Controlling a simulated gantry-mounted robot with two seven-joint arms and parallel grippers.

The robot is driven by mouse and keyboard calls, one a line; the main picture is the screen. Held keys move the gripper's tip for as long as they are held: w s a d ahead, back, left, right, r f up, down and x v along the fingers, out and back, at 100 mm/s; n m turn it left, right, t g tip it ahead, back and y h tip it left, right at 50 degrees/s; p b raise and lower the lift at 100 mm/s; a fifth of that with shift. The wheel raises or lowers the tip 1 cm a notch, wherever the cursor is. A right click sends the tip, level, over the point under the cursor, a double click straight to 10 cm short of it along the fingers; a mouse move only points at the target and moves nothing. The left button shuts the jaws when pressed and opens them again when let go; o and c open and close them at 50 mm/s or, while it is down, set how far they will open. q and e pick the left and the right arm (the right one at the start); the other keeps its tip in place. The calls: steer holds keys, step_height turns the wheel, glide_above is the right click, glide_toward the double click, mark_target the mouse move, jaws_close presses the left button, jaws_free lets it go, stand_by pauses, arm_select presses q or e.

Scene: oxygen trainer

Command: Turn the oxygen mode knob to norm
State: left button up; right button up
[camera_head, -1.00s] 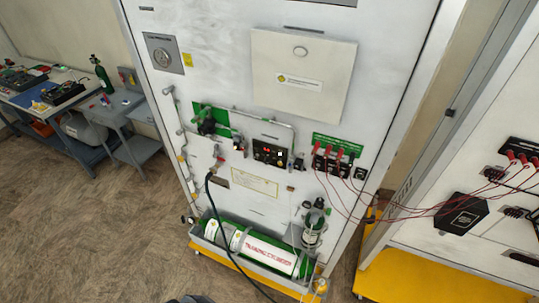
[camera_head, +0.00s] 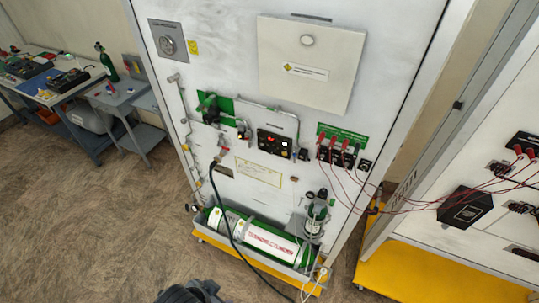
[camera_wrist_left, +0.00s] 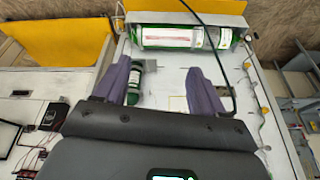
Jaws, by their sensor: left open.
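The oxygen trainer panel (camera_head: 225,70) is a tall white board standing ahead. A small black control box (camera_head: 275,145) with red-lit parts and small knobs or switches is at its middle. I cannot tell which of these is the oxygen mode knob or how it is set. My left gripper (camera_wrist_left: 158,80) is open and empty in the left wrist view, its two dark purple fingers apart in front of the panel, which appears upside down there. Its fingers do not visibly touch the panel. A dark part of mine shows at the head view's bottom edge. My right gripper is not in view.
A green oxygen cylinder (camera_head: 265,240) lies in a tray at the panel's foot, with a black hose (camera_head: 222,210) hanging in front. Red leads (camera_head: 370,188) run to a second board at right. A workbench (camera_head: 50,85) stands at left. The brown floor (camera_head: 90,230) in front is clear.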

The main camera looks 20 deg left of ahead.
arm_select(q)
steer(key=w+f, duration=0.1)
steer(key=w+f+t, duration=0.1)
steer(key=w, duration=0.1)
steer(key=w+f+t, duration=0.1)
steer(key=shift+w+d+m, duration=0.1)
steer(key=shift+w+m, duration=0.3)
steer(key=c, duration=0.3)
steer(key=m+t+b, duration=0.1)
steer(key=t+b, duration=1.1)
steer(key=b, duration=0.9)
glide_toward(270, 153)
steer(key=shift+y, duration=0.3)
steer(key=w, duration=0.8)
steer(key=shift+d+r+p, duration=0.2)
steer(key=shift+p, duration=0.1)
jaws_close()
